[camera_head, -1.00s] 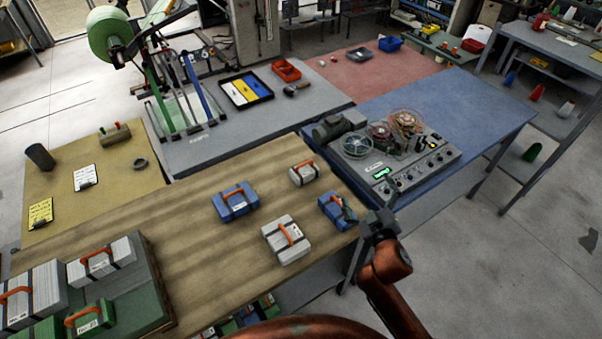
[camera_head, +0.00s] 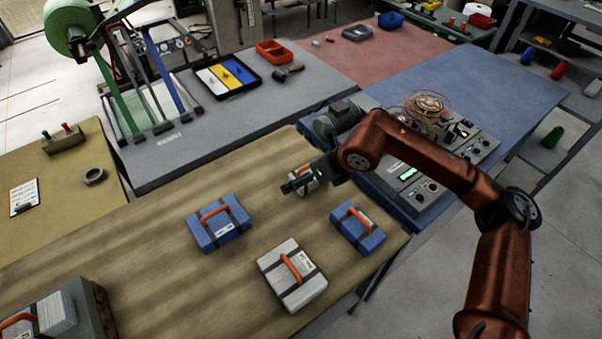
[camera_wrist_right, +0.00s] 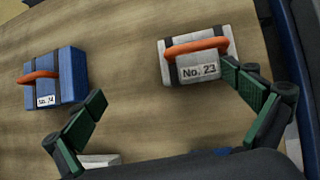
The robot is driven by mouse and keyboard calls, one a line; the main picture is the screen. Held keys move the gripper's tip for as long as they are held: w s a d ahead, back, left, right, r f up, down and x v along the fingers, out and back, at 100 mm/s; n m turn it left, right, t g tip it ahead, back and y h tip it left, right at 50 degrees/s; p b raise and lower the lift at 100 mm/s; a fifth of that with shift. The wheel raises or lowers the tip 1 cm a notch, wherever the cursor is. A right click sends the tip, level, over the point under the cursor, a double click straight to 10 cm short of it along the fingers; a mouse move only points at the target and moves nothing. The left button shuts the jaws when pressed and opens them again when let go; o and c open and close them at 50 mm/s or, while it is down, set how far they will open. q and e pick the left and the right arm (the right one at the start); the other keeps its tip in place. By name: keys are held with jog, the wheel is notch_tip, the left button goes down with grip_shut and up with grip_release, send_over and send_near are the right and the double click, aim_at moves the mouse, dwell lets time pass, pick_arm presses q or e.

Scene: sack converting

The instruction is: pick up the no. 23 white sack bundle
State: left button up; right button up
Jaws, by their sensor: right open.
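The no. 23 white sack bundle (camera_wrist_right: 203,74) has dark straps, an orange handle and a label reading "No. 23". In the right wrist view it lies on the wooden table (camera_wrist_right: 130,120), upper right of centre. In the head view the same white bundle (camera_head: 305,174) is mostly hidden behind my right gripper (camera_head: 290,185). In the right wrist view my right gripper (camera_wrist_right: 163,84) is open and empty. Its right fingertip overlaps the bundle's lower right corner in the picture; contact cannot be told. My left gripper is not in view.
A blue bundle (camera_head: 218,230) lies left of the gripper. Another blue bundle (camera_head: 358,235) and a white bundle (camera_head: 292,287) lie nearer.

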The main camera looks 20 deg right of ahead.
jog(key=shift+m+h, duration=0.3)
jog(key=shift+h, duration=0.6)
jog(key=d, duration=0.1)
jog(key=w+d, duration=0.2)
jog(key=d, duration=0.1)
jog(key=shift+w+f, duration=0.1)
jog(key=shift+b+x, duration=0.45)
jog(key=shift+x, duration=0.4)
jog(key=b+x, duration=0.1)
jog(key=x, duration=0.4)
jog(key=shift+s+f+b, duration=0.1)
jog(key=shift+s+b, duration=0.15)
jog(key=shift+b, duration=0.1)
jog(key=shift+w+f, duration=0.3)
jog(key=shift+f, duration=0.05)
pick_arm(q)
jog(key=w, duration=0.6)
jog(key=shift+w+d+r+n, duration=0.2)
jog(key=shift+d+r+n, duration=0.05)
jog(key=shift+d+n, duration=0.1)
pick_arm(e)
jog(key=c, duration=1.2)
jog(key=shift+r, duration=0.1)
jog(key=shift+c, duration=0.2)
